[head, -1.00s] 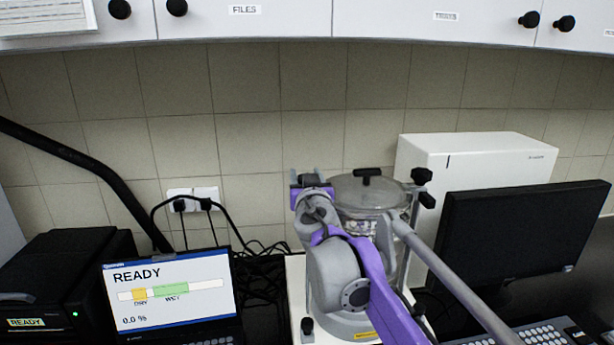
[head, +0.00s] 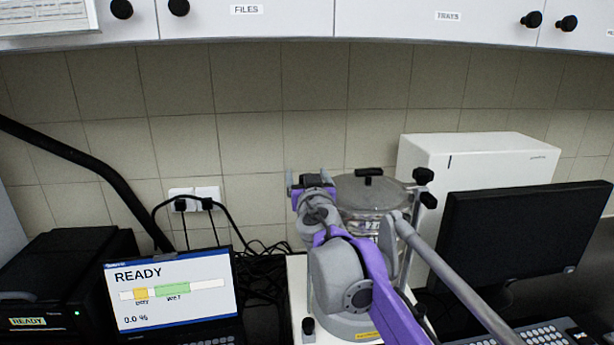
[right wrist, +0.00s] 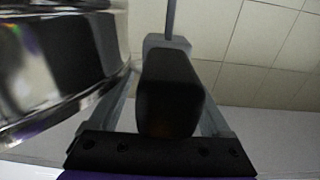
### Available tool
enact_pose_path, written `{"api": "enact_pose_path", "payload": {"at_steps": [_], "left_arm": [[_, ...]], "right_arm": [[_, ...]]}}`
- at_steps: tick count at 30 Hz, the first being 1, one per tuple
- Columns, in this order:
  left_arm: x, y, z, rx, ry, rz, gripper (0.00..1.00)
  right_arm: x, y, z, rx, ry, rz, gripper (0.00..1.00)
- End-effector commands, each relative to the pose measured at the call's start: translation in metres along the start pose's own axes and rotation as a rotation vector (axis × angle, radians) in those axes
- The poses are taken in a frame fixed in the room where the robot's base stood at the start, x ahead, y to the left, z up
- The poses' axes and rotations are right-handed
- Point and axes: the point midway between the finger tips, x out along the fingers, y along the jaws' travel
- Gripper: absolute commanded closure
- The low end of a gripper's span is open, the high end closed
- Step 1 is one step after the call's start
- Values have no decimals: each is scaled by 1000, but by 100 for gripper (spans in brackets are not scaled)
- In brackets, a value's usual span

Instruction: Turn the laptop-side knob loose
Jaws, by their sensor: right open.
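The sieve shaker (head: 368,195) stands at the middle of the bench, with a clear-lidded round top and a black knob (head: 423,176) on its right-hand rod. The laptop-side knob (right wrist: 170,95) is a dark block in the right wrist view, below a thin metal rod. My right gripper (head: 311,182) is at the shaker's left side. Its open fingers stand on either side of this knob; contact is not clear. In the head view the hand and arm hide much of the knob and the shaker's left rod. My left gripper is not in view.
The laptop (head: 170,290) reads READY at left, beside a black device (head: 65,285). A dark monitor (head: 520,240) and a white box (head: 480,155) stand at right. Cables lie behind the laptop. Wall cabinets (head: 400,20) hang above.

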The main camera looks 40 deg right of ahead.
Motion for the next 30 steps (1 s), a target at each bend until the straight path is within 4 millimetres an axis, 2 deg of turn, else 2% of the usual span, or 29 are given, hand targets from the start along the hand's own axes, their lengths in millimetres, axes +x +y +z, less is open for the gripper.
{"api": "enact_pose_path", "payload": {"at_steps": [5,12,18,23,30], "left_arm": [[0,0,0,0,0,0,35],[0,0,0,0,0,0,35],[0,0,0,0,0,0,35],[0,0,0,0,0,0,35],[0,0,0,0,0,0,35]], "right_arm": [[-21,0,0,-1,0,-1,18],[-67,-1,0,1,0,-2,18],[-95,-1,0,1,0,-2,18],[-105,0,0,0,0,0,18],[-106,0,0,0,0,0,18]]}}
